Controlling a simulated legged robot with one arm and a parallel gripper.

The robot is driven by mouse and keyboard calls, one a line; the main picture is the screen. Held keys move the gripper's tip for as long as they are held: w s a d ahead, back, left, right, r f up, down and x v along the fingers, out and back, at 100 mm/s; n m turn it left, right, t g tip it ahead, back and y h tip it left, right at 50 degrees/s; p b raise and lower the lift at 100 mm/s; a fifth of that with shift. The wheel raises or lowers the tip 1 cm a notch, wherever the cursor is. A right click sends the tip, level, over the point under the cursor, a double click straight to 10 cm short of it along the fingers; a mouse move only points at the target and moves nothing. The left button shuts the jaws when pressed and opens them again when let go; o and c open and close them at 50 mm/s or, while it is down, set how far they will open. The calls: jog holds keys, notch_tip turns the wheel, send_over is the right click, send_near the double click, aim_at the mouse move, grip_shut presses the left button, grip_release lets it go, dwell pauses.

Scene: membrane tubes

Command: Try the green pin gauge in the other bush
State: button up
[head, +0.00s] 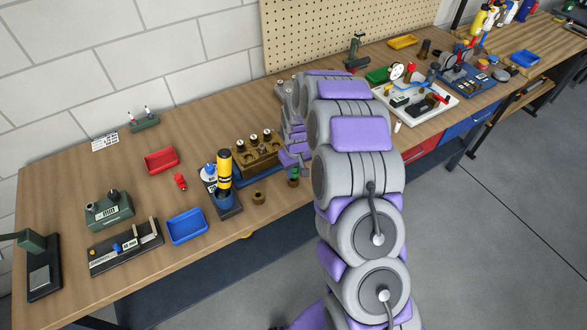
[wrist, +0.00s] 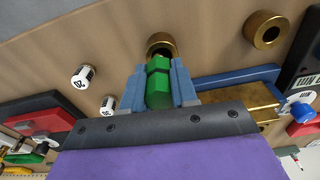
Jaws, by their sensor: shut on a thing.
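My gripper (wrist: 158,88) is shut on the green pin gauge (wrist: 158,82), which sits between its blue fingers. In the head view the green gauge (head: 294,171) shows just below my gripper, near the table's front edge. One brass bush (wrist: 160,41) lies right at the far end of the gauge. I cannot tell whether the gauge tip is inside its hole or only above it. The other brass bush (wrist: 265,29) stands apart to the right, its hole empty. In the head view that bush (head: 258,198) is left of my gripper.
A brass block (head: 258,153) with several pins stands behind on a blue base. A yellow-and-black cylinder (head: 224,170) in a dark stand and a blue tray (head: 187,226) are farther left. White labelled cylinders (wrist: 83,76) stand near my gripper. The floor begins just beyond the front edge.

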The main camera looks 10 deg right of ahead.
jog(key=shift+a+f, duration=0.2)
jog(key=shift+a, duration=0.05)
jog(key=shift+d+f, duration=0.1)
jog(key=shift+f, duration=0.55)
dwell(0.9)
jog(key=shift+r, duration=0.1)
dwell(0.8)
jog(key=shift+r+p, duration=0.7)
jog(key=shift+r, duration=2.25)
